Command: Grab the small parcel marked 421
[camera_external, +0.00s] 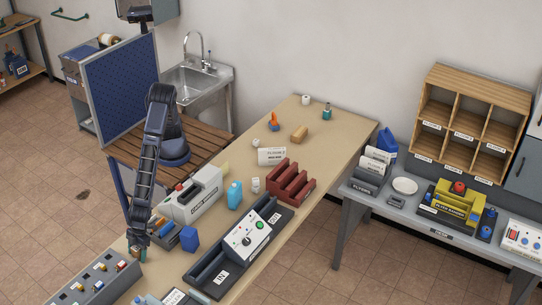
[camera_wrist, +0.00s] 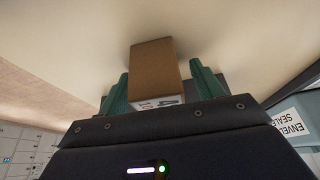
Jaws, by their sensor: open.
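In the wrist view a small brown parcel (camera_wrist: 152,66) lies between the two green fingers of my gripper (camera_wrist: 160,84). A white label with print shows at its near end, but my gripper's body cuts it off, so I cannot read the full number. The fingers stand apart on either side of the parcel; a gap shows on the right, and I cannot tell whether the left finger touches. In the external view my gripper (camera_external: 138,254) is low at the table's left edge, and the parcel there is too small to make out.
The long table (camera_external: 330,133) carries a card shredder (camera_external: 193,197), a blue box (camera_external: 189,239), a grey rack (camera_external: 92,285) and a control box (camera_external: 245,238) close to my gripper. Another tan block (camera_external: 300,134) lies far off. A labelled envelope sealer (camera_wrist: 290,125) shows in the wrist view.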

